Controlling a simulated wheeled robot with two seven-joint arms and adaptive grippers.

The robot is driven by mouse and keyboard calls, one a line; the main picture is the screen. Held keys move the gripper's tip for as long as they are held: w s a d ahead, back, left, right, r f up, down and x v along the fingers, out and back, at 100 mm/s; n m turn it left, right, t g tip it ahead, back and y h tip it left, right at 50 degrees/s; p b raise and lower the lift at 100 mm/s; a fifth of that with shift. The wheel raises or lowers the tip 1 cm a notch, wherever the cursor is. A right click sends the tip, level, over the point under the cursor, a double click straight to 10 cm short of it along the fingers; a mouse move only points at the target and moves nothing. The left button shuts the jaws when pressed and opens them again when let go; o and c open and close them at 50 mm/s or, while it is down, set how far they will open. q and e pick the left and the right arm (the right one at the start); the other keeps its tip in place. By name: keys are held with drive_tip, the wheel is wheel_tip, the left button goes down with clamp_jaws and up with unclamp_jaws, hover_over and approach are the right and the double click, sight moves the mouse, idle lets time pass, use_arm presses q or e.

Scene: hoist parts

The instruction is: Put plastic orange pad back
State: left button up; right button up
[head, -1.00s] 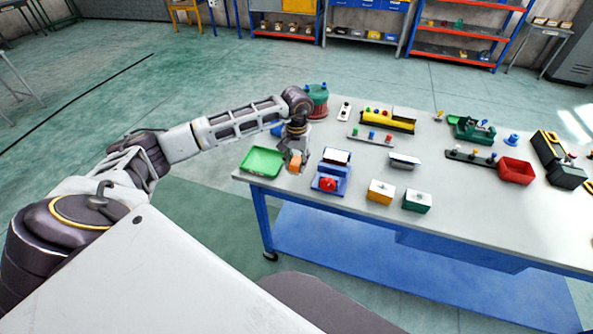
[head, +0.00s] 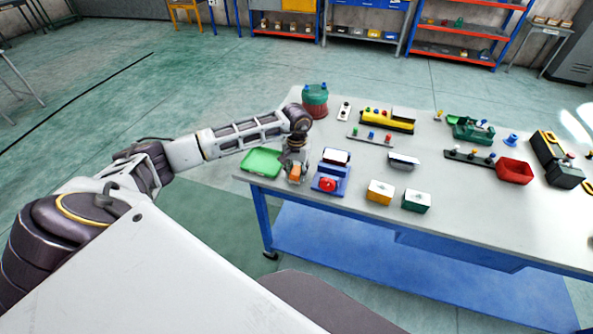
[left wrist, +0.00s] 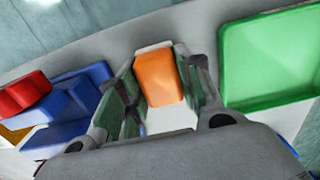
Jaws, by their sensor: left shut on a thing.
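The orange pad (left wrist: 158,78) is between the two fingers of my left gripper in the left wrist view. My left gripper (head: 295,172) is shut on it, pointing down near the table's front left corner. In the head view the pad (head: 295,174) shows small and orange at the fingertips. I cannot tell whether the pad touches the tabletop. The green tray (head: 262,162) lies just left of the gripper; it also shows at the right of the left wrist view (left wrist: 270,60). My right gripper is out of view.
A blue fixture (head: 331,176) with a red knob stands just right of the gripper. Yellow (head: 380,192) and green (head: 416,202) boxes stand further right near the front edge. A red-green round container (head: 315,100) stands behind. A red bin (head: 514,171) is further right.

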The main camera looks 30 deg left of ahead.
sight(297, 170)
use_arm(q)
drive_tip(key=shift+f, duration=0.2)
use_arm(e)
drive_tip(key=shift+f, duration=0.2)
use_arm(q)
drive_tip(key=o, duration=0.9)
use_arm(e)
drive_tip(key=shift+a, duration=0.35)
use_arm(q)
drive_tip(key=shift+r, duration=0.25)
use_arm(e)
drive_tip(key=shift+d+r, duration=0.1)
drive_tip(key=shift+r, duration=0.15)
use_arm(q)
wheel_tip(297, 170, up, 10)
drive_tip(key=shift+r+b, duration=0.2)
drive_tip(key=shift+b, duration=0.75)
drive_tip(key=shift+r, duration=0.75)
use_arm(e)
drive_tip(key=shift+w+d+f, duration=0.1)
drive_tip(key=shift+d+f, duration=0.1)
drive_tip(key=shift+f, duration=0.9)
